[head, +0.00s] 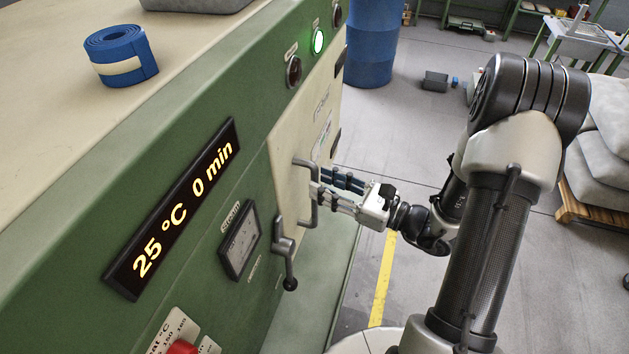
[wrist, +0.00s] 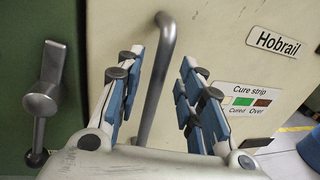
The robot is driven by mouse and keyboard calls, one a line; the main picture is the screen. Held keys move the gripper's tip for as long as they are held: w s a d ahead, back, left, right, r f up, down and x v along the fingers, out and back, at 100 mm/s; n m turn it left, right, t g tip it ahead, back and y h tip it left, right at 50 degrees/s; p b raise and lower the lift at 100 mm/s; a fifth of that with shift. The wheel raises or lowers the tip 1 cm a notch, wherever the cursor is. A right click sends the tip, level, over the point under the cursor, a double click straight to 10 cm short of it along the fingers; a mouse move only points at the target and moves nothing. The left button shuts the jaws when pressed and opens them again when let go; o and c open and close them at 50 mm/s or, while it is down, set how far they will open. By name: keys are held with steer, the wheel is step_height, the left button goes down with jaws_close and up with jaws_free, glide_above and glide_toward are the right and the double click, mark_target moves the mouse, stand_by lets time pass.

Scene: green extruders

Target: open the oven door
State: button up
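The oven door (head: 289,135) is a cream panel in the green oven front, and it looks shut. It fills most of the wrist view (wrist: 108,25). Its grey bar handle (head: 313,205) stands out from the door and also shows in the wrist view (wrist: 156,80). A grey latch lever (head: 284,240) with a dark knob is on the frame left of the door, pointing down, also in the wrist view (wrist: 42,100). My gripper (head: 323,182) is at the handle. In the wrist view its blue-padded fingers (wrist: 163,70) are apart, with the bar between them. I see no finger contact.
The oven display (head: 175,210) reads 25 °C, 0 min. A green lamp (head: 318,41) is lit above the door. A blue roll (head: 121,56) lies on the oven top. A blue barrel (head: 371,45) stands beyond the door. The floor around the yellow line (head: 383,280) is clear.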

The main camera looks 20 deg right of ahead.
steer(key=shift+x, duration=1.65)
jaws_close()
